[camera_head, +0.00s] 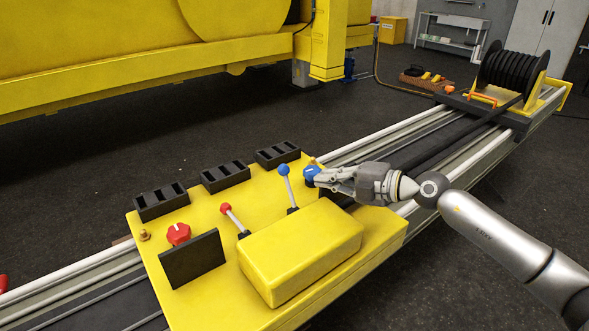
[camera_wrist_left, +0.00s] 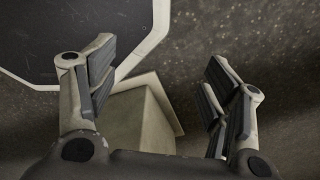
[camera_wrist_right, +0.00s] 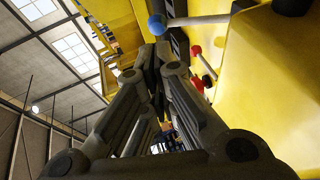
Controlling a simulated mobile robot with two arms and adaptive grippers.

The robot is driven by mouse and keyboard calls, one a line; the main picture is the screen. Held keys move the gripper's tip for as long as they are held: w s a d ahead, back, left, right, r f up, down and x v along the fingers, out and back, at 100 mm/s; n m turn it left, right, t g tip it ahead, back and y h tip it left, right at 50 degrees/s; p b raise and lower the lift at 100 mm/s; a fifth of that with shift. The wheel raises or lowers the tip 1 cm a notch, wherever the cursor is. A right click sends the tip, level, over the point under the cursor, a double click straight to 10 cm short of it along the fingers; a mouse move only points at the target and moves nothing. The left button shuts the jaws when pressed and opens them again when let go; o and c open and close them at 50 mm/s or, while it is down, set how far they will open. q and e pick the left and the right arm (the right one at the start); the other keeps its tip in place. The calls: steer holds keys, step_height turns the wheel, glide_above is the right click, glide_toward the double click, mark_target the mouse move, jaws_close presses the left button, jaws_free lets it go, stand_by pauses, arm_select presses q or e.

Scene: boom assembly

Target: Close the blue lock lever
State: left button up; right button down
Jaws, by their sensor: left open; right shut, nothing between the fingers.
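A lever with a blue ball knob (camera_head: 283,170) stands on the yellow control panel (camera_head: 215,215), its metal stem rising from behind a raised yellow box. Its blue ball also shows in the right wrist view (camera_wrist_right: 157,24), just beyond the fingers. A second blue knob (camera_head: 311,174) is at the panel's back right edge, by my right fingertips; whether they touch it is unclear. My right gripper (camera_head: 319,178) is shut and empty, reaching in from the right. My left gripper (camera_wrist_left: 157,78) is open and empty, seen only in the left wrist view.
A red ball lever (camera_head: 226,207), a red knob (camera_head: 179,233) and a black plate (camera_head: 192,259) are to the left. The raised yellow box (camera_head: 300,250) fills the front. Black slotted blocks (camera_head: 225,176) line the back edge. A cable reel (camera_head: 510,72) stands far right.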

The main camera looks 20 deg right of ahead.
mark_target(284, 172)
steer(key=p+x, duration=0.2)
steer(key=x, duration=0.6)
steer(key=shift+w+a, duration=0.2)
steer(key=shift+w+a+f, duration=0.25)
steer(key=shift+w+a, duration=0.15)
steer(key=shift+w, duration=0.05)
arm_select(q)
steer(key=r, duration=0.1)
steer(key=w+r, duration=0.1)
steer(key=shift+w+a+r, duration=0.25)
steer(key=shift+a+r, duration=0.05)
steer(key=shift+a, duration=0.1)
steer(key=shift+s, duration=0.1)
arm_select(e)
steer(key=shift+d, duration=0.1)
